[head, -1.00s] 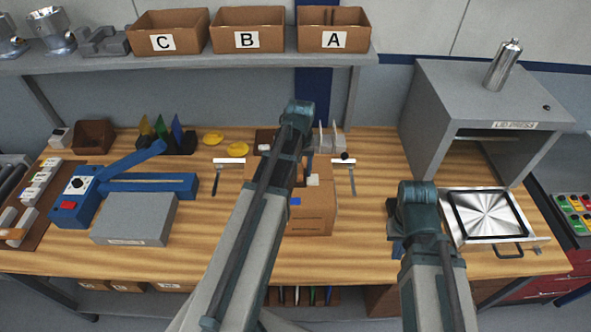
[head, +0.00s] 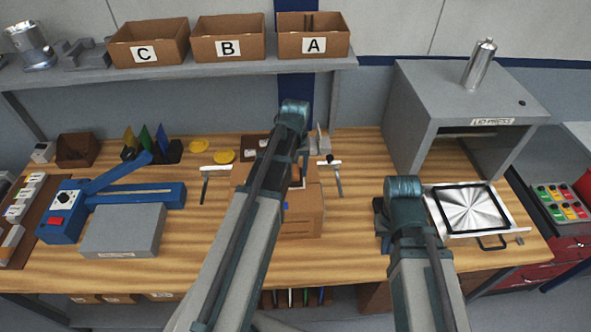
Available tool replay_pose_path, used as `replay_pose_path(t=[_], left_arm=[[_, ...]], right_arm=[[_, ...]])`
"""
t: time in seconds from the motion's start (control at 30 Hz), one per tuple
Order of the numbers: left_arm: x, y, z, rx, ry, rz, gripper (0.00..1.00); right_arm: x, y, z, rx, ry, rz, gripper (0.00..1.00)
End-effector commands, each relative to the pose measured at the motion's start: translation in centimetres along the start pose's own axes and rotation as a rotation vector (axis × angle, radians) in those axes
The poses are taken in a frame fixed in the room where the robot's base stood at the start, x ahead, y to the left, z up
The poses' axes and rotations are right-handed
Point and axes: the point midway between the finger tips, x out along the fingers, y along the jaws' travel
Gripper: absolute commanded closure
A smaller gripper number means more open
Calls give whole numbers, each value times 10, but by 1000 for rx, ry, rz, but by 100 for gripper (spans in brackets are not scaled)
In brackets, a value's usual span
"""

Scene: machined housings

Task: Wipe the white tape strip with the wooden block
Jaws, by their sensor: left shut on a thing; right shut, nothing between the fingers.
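A brown cardboard box (head: 302,222) stands on the bench in the middle of the head view, partly behind my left arm. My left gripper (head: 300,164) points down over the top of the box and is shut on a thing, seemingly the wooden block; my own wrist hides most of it. A small pale patch on the box top, beside my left gripper, may be part of the white tape strip; I cannot tell whether the block touches it. My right gripper (head: 381,214) is shut and empty, low over the bench to the right of the box.
A lid press (head: 445,105) with a square metal plate (head: 472,208) stands at the right. A blue sealer (head: 140,194) and a grey box (head: 124,231) are at the left. Bins A, B and C line the shelf (head: 180,68). Bare bench lies between the grey box and the cardboard box.

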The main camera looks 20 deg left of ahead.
Motion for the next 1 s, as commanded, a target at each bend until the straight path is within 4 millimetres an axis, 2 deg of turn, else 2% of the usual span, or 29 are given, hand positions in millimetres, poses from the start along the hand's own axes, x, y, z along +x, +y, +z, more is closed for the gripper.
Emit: replay_pose_path(t=[0.03, 0.33, 0.77, 1.0], left_arm=[[-11, 0, 0, 0, 0, 0, 96], [-39, 0, 0, 0, 0, 0, 96], [-42, 0, 0, 0, 0, 0, 96], [-60, 0, 0, 0, 0, 0, 96]], right_arm=[[-11, 1, 1, 0, 0, 0, 100], [-39, 4, 2, 0, 0, 0, 100], [-41, 4, 2, 0, 0, 0, 100], [-60, 6, 3, 0, 0, 0, 100]])
